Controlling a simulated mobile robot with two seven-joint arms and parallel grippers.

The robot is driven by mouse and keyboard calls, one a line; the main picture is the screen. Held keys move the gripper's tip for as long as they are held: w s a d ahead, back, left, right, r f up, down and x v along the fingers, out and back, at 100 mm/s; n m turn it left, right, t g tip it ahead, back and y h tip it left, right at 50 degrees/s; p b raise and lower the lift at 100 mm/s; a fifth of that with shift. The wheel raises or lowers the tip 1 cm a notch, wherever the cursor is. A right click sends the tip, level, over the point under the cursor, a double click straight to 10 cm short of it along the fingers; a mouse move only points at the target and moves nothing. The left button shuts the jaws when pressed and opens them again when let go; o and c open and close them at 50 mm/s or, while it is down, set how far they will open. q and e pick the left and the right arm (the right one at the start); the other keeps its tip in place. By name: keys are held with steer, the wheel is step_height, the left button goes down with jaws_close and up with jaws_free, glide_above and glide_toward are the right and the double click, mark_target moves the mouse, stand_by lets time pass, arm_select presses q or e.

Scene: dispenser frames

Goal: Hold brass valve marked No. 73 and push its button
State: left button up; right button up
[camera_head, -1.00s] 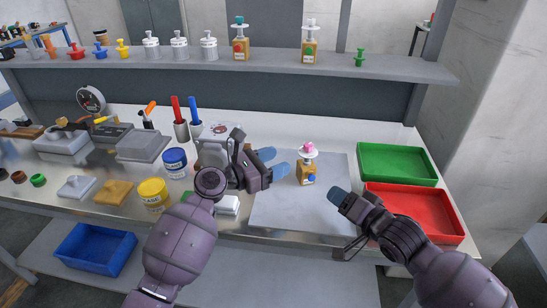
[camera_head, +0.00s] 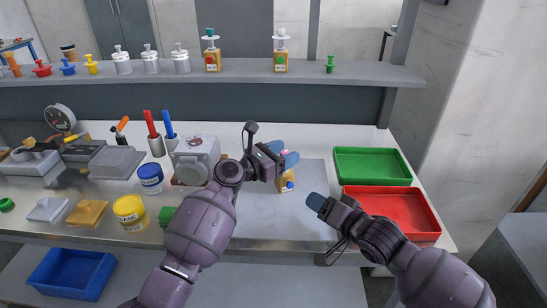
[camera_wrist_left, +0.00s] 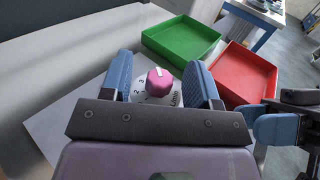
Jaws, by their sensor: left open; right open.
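A brass-coloured valve with a blue round mark (camera_head: 287,184) stands upright on the grey mat (camera_head: 262,222). Any number on it is too small to read. Its pink knob (camera_wrist_left: 160,81) sits above a white numbered dial (camera_wrist_left: 146,101) in the left wrist view. My left gripper (camera_head: 290,159) is open at the valve's top, partly hiding it; in the left wrist view its blue fingers stand on both sides of the knob, with gaps. My right gripper (camera_head: 318,204) is open and empty, to the right of the valve and apart from it.
A green tray (camera_head: 372,151) and a red tray (camera_head: 392,189) lie right of the mat. Yellow (camera_head: 130,211) and blue (camera_head: 151,178) jars stand left.

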arm_select(q)
steer(key=shift+w+d, duration=0.2)
steer(key=shift+d, duration=0.1)
steer(key=shift+c, duration=0.2)
jaws_close()
stand_by(0.8)
